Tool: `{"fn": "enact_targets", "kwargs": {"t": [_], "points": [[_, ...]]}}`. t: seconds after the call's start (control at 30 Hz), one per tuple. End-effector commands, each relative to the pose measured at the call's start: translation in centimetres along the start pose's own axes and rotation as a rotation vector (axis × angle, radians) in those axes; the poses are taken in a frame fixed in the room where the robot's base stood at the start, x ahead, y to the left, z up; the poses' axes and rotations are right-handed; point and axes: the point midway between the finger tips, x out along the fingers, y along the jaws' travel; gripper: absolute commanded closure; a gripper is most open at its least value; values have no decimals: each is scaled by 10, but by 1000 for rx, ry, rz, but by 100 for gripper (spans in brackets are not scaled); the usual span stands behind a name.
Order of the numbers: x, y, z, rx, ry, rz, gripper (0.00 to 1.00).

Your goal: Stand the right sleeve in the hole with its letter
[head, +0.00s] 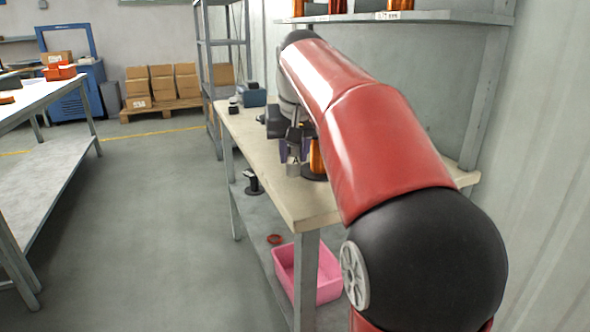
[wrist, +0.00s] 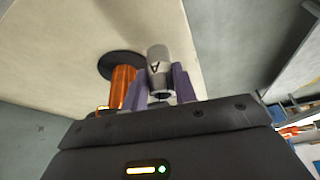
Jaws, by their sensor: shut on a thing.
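My gripper (head: 295,148) has purple fingers and is shut on a grey metal sleeve (head: 293,168), over the workbench (head: 297,202). In the wrist view the sleeve (wrist: 158,60) sits between the fingers of my gripper (wrist: 161,88). A dark letter on its side looks like an A, tilted in the picture. I cannot tell whether the sleeve touches the bench. No lettered hole shows in either view; my red arm covers much of the bench in the head view.
A copper-wound spool with a black flange (wrist: 124,85) stands close beside the sleeve; the spool (head: 317,158) is partly behind my arm. Dark equipment (head: 252,95) sits at the bench's far end. A pink bin (head: 308,272) is below. A shelf (head: 420,17) hangs above.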

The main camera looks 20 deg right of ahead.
Motion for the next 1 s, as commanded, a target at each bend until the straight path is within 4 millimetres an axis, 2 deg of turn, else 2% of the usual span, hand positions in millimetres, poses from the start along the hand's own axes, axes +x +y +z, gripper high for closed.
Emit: {"fn": "enact_targets", "kwargs": {"t": [0.03,0.1,0.5,0.53,0.67,1.0], "points": [[14,0,6,0,1,0,96],[19,0,8,0,1,0,96],[20,0,9,0,1,0,96],[20,0,9,0,1,0,70],[19,0,8,0,0,0,53],[16,0,7,0,0,0,51]]}}
